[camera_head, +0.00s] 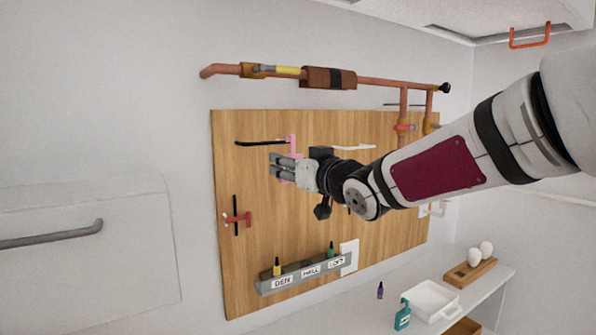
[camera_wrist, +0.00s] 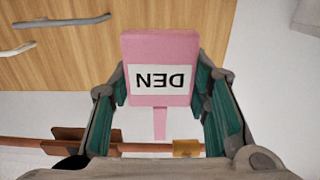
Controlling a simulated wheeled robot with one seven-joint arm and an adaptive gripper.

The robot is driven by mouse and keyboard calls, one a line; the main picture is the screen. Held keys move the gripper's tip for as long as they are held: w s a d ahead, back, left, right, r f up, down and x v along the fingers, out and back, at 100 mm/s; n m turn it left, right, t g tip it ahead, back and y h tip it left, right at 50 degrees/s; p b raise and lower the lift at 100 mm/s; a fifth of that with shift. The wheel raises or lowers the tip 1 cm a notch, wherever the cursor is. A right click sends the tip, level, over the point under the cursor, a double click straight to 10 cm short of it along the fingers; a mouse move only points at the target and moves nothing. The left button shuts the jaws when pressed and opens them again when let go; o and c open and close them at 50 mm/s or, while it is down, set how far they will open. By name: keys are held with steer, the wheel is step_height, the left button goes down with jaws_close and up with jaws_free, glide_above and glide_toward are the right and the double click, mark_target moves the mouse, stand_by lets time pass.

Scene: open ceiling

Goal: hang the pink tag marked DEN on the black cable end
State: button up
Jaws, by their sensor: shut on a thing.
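The pink tag (camera_wrist: 160,65) marked DEN is held between the green-padded fingers of my gripper (camera_wrist: 165,112). Its lettering is upside down in the wrist view, and a narrow pink stem shows below its face. In the head view my gripper (camera_head: 283,167) is in front of the wooden board, with the pink tag (camera_head: 291,146) at its fingers. The black cable (camera_head: 260,142) runs sideways on the board, just left of the tag. The tag overlaps its right end in this view; I cannot tell whether they touch. The wrist view shows a dark bar (camera_wrist: 62,20) apart from the tag.
A copper pipe (camera_head: 380,82) runs above the wooden board (camera_head: 300,215). A white cable (camera_head: 353,147) is to the right, and a red piece (camera_head: 238,218) is on another black cable at lower left. A labelled rail (camera_head: 305,273) holds small bottles below.

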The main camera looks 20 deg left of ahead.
steer(key=shift+b+x, duration=3.45)
steer(key=shift+x, duration=1.4)
steer(key=shift+b, duration=0.45)
steer(key=shift+f+b, duration=0.7)
steer(key=shift+f, duration=0.05)
steer(key=o, duration=1.2)
steer(key=shift+d, duration=0.1)
